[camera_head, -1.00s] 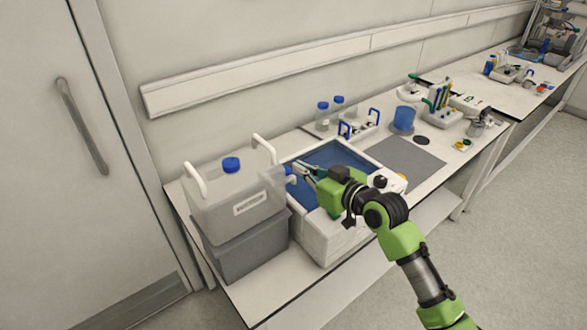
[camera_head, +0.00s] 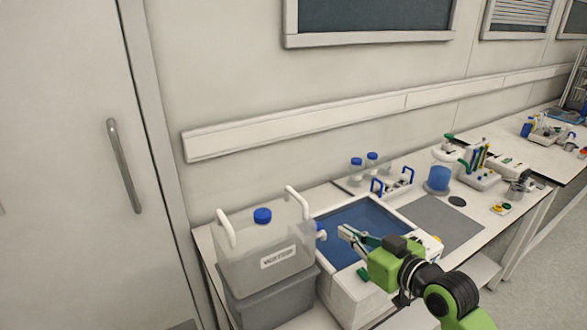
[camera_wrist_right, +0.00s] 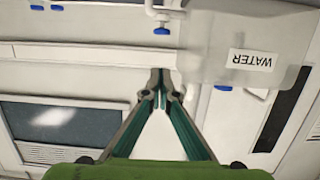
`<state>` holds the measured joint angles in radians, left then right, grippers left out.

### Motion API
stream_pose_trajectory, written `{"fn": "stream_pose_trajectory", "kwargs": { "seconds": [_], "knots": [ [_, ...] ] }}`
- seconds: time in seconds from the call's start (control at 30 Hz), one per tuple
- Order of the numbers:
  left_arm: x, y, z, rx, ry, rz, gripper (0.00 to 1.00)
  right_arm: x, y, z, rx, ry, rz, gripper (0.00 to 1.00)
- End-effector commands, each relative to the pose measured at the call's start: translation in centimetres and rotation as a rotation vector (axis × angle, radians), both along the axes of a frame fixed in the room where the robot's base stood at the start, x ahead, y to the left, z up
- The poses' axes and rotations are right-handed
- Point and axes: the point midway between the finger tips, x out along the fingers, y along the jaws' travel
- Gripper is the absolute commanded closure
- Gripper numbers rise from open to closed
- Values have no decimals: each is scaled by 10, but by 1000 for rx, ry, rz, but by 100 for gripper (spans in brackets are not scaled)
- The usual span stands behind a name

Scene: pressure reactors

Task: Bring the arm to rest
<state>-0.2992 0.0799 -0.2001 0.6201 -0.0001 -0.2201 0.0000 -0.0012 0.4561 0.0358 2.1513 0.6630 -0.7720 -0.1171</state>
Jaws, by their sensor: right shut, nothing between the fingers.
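My right arm, green and black, comes in from the lower right in the head view. Its gripper (camera_head: 347,234) is shut and empty, in front of and above the blue water bath (camera_head: 338,216). The fingertips point left toward the tap of the water container (camera_head: 267,246), with a gap between them in the picture. In the right wrist view the shut fingertips (camera_wrist_right: 161,82) meet with nothing between them, and the container's WATER label (camera_wrist_right: 252,60) shows upside down. My left gripper is not in view.
The water container stands on a grey box (camera_head: 268,298) at the bench's left end. Blue-capped bottles (camera_head: 364,161), a blue beaker (camera_head: 439,178) and a grey mat (camera_head: 440,222) stand or lie farther right. A door (camera_head: 70,160) is at left.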

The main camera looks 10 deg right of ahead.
Motion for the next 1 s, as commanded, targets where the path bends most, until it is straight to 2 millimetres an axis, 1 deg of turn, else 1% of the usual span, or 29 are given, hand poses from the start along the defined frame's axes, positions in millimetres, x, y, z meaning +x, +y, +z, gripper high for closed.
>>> {"fn": "stream_pose_trajectory", "kwargs": {
  "seconds": [0.07,0.17,0.2,0.27,0.3,0.37,0.4,0.43,0.5,0.57,0.6,0.7,0.83,0.9,1.0],
  "knots": [
    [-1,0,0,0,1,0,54,-8,5,-14,-9,35,2,100],
    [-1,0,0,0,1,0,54,-30,15,-52,-42,134,2,100],
    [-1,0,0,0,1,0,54,-45,20,-72,-59,191,0,100],
    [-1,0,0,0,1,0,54,-73,27,-106,-92,293,-8,100],
    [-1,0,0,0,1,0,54,-94,31,-127,-115,362,-15,100],
    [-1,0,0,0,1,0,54,-125,34,-153,-147,462,-30,100],
    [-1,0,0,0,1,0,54,-144,35,-168,-165,523,-42,100],
    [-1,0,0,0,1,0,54,-159,35,-177,-178,565,-51,100],
    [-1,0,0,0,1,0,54,-189,35,-195,-203,654,-72,100],
    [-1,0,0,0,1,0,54,-214,34,-206,-222,723,-91,100],
    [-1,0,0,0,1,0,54,-230,33,-212,-232,766,-104,100],
    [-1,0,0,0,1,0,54,-267,30,-224,-257,868,-138,100],
    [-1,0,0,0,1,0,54,-315,26,-233,-284,996,-182,100],
    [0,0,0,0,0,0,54,-308,25,-251,-288,1000,-183,100],
    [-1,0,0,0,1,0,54,-302,26,-275,-291,1008,-179,100]
  ]
}}
